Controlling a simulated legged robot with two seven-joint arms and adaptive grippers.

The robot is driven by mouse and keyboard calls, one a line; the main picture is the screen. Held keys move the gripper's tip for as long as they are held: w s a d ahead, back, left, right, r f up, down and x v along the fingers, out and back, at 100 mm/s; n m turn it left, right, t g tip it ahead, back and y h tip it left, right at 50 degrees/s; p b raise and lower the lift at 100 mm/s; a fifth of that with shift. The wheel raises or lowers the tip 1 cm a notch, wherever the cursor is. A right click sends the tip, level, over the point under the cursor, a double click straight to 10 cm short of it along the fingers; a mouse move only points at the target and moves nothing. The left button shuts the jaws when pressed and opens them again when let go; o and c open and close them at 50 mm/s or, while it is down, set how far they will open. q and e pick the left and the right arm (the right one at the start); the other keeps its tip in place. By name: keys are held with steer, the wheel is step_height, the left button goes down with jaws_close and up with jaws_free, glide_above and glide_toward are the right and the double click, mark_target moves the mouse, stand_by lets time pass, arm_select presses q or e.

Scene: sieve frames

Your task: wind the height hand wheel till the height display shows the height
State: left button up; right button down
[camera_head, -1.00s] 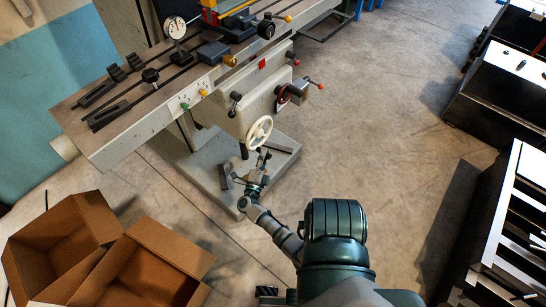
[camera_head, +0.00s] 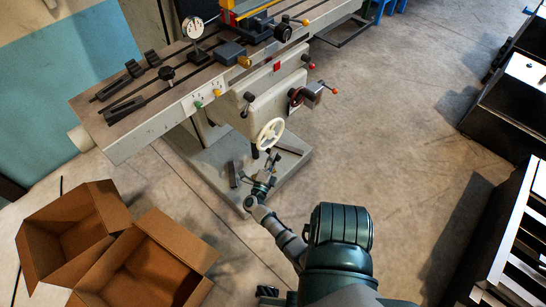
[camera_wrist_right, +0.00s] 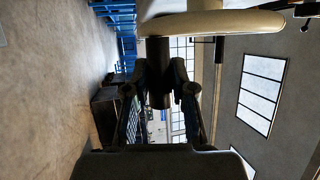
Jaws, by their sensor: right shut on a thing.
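The cream height hand wheel (camera_head: 270,133) is on the front of the grey machine, low under its long table. My right gripper (camera_head: 267,166) is just below the wheel at the end of my outstretched arm. In the right wrist view the wheel's pale rim (camera_wrist_right: 215,23) crosses the top. A dark handle (camera_wrist_right: 160,88) sticks out from it between the two fingers of my right gripper (camera_wrist_right: 161,76), which is shut on it. A round white dial (camera_head: 193,27) stands on the machine table; its reading is too small to tell. My left gripper is not in view.
The machine's grey base (camera_head: 211,176) lies on the floor below the wheel. Two open cardboard boxes (camera_head: 181,240) stand at lower left. Dark benches (camera_head: 508,110) line the right side; the floor between is clear.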

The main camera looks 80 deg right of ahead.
steer(key=shift+a+f, duration=0.1)
steer(key=shift+f, duration=0.05)
steer(key=c, duration=1)
jaws_free()
steer(key=shift+w, duration=0.1)
steer(key=shift+o, duration=0.2)
steer(key=v, duration=1.2)
